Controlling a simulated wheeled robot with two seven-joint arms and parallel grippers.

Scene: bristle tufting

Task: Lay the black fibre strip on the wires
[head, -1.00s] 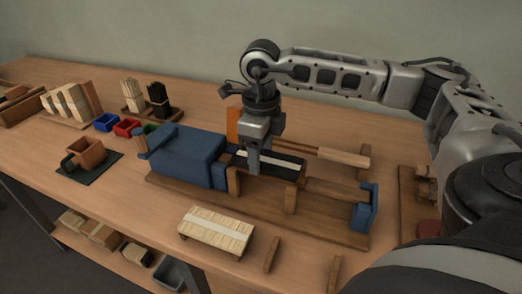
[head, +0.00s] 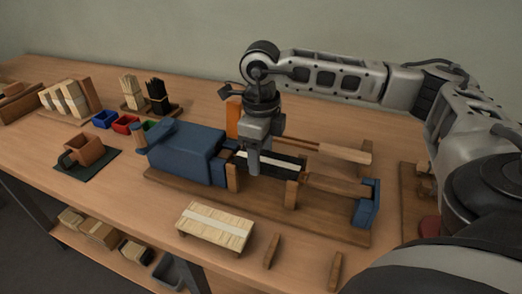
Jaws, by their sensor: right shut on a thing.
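The black fibre strip (head: 283,158) lies lengthwise over the wooden jig (head: 233,177), right of the blue clamp block (head: 187,152). A pale strip (head: 284,168) shows along the middle of the dark area. The wires cannot be made out clearly at this size. My right gripper (head: 254,171) points straight down at the dark area, near its left half, and is shut. Its fingers hide part of the strip, and the exact contact is too small to see. My left gripper is not in view.
A slatted pale rack (head: 215,226) stands in front of the jig. A wooden handle (head: 345,153) lies behind it, and a blue end block (head: 366,203) is at its right. Small coloured bins (head: 126,124) and upright bristle bundles (head: 157,97) stand at the back left.

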